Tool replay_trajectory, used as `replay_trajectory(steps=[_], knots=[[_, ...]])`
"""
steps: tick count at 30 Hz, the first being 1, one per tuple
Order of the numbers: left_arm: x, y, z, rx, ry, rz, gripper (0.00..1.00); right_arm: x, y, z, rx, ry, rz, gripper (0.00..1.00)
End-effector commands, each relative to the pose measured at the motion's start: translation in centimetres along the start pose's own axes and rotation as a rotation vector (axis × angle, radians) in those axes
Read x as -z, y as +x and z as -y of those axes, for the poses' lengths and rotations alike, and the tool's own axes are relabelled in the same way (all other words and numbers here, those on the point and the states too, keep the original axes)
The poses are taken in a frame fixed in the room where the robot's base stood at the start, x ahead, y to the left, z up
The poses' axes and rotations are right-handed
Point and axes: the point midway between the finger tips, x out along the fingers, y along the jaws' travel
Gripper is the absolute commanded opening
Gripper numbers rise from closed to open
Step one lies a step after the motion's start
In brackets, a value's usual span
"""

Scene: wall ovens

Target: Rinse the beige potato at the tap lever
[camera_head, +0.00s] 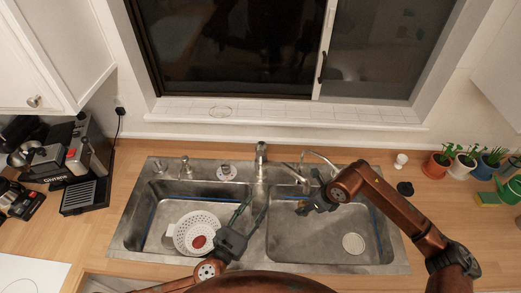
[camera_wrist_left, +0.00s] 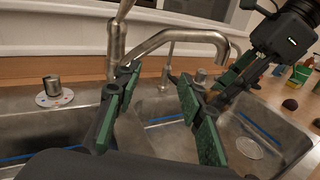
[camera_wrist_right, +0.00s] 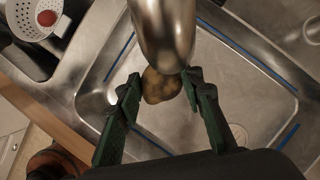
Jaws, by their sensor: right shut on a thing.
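The beige-brown potato (camera_wrist_right: 160,86) sits between the fingertips of my right gripper (camera_wrist_right: 160,84), which is shut on it. In the right wrist view the metal tap spout (camera_wrist_right: 163,32) is directly beside it and covers its upper part. In the head view my right gripper (camera_head: 306,208) is over the right basin, close to the spout. The tap (camera_head: 261,156) rises behind the divider between the basins; its upright lever (camera_wrist_left: 124,10) shows at the top of the left wrist view. My left gripper (camera_head: 252,210) is open and empty, fingers pointing toward the tap (camera_wrist_left: 116,55).
A white colander (camera_head: 183,234) with a red item (camera_head: 199,241) sits in the left basin (camera_head: 153,222). The right basin (camera_head: 330,222) has a round drain (camera_head: 353,243).

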Motion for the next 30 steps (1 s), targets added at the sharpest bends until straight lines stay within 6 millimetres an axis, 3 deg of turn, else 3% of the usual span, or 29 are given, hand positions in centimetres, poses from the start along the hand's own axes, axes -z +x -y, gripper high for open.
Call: replay_trajectory(steps=[1, 3, 9, 17, 30], knots=[[-1.9, 1.8, -0.8, -0.063, 0.006, 0.027, 0.36, 0.0, 0.0, 0.0, 0.0, 0.0, 0.001, 0.09], [-3.6, 3.7, -2.1, -0.152, 0.024, 0.037, 0.36, 0.0, 0.0, 0.0, 0.0, 0.0, 0.001, 0.09], [-6.3, 6.4, -4.1, -0.309, 0.056, 0.013, 0.36, 0.0, 0.0, 0.0, 0.0, 0.0, 0.001, 0.09], [-6.9, 8.1, -5.0, -0.357, 0.07, -0.007, 0.36, 0.0, 0.0, 0.0, 0.0, 0.0, 0.001, 0.09], [-6.9, 15.6, -7.8, -0.356, 0.07, -0.007, 0.36, 0.0, 0.0, 0.0, 0.0, 0.0, 0.001, 0.09]])
